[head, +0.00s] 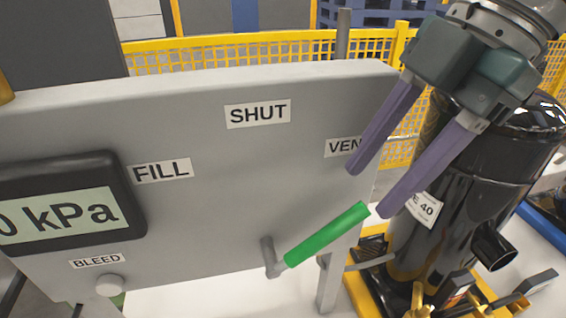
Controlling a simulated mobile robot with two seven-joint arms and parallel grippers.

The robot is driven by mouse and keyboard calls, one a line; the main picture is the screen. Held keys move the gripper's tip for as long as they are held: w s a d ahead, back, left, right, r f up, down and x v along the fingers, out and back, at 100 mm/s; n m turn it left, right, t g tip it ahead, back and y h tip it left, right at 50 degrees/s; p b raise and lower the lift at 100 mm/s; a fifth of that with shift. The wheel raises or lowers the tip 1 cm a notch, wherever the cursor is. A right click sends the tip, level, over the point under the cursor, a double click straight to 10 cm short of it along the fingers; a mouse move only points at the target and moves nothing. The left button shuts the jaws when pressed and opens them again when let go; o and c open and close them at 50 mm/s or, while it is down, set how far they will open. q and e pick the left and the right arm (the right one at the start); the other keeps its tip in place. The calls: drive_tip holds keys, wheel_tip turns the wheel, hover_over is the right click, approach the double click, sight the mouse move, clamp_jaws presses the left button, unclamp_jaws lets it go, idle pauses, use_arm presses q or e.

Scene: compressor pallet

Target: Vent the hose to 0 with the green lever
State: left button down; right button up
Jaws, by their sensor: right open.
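The green lever (327,235) sits on a pivot low on the grey panel (225,215). It slants up to the right, its free end towards the partly covered VENT label (342,147). My right gripper (371,190) comes from the upper right with its two purple fingers apart and empty. Its fingertips are just above and right of the lever's free end, in the picture; whether they touch it I cannot tell. The display (60,207) reads "0 kPa", with its left side cut off by the picture edge. My left gripper is not in view.
SHUT (258,113) and FILL (162,170) labels are on the panel. A BLEED knob (110,285) is at lower left. A black tank (430,240) stands close at the right, behind my gripper. A yellow fence (215,60) runs behind the panel.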

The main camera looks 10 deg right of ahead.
sight(343, 219)
drive_tip(key=x, duration=0.8)
drive_tip(key=shift+s+a+f, duration=0.15)
drive_tip(key=shift+a+f, duration=0.05)
drive_tip(key=shift+f, duration=0.1)
clamp_jaws()
idle(1.0)
